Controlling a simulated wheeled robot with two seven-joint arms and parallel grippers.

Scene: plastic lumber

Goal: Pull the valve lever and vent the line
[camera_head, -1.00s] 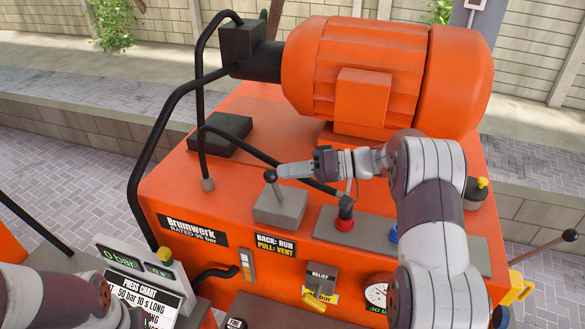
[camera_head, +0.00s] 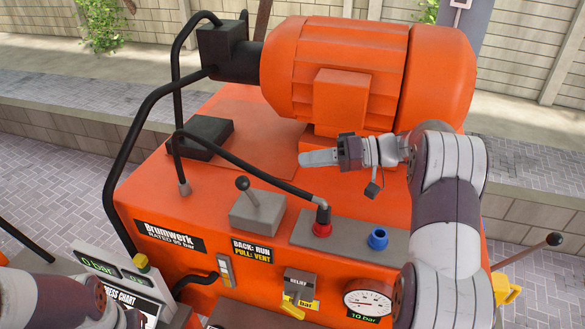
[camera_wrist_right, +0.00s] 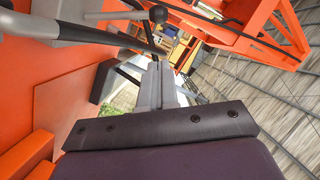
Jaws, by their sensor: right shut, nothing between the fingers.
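The valve lever is a short rod with a black ball knob (camera_head: 243,183) on a grey block (camera_head: 258,213) on the orange machine's top. It tilts slightly to the back left. The label "BACK: RUN, PULL: VENT" (camera_head: 253,250) is on the front face below it. My right gripper (camera_head: 305,158) is shut and empty, behind and to the right of the knob, clear of it. Its closed fingers also show in the right wrist view (camera_wrist_right: 155,85), where a black ball knob (camera_wrist_right: 158,14) is seen beyond them. My left arm shows at lower left; its gripper is out of frame.
A black hose (camera_head: 240,167) bends over the top to a red fitting (camera_head: 322,229). A blue port (camera_head: 377,239) is right of it. The orange motor (camera_head: 340,75) stands behind. A display (camera_head: 100,265) reads 0 bar; a round gauge (camera_head: 368,302) is at front right.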

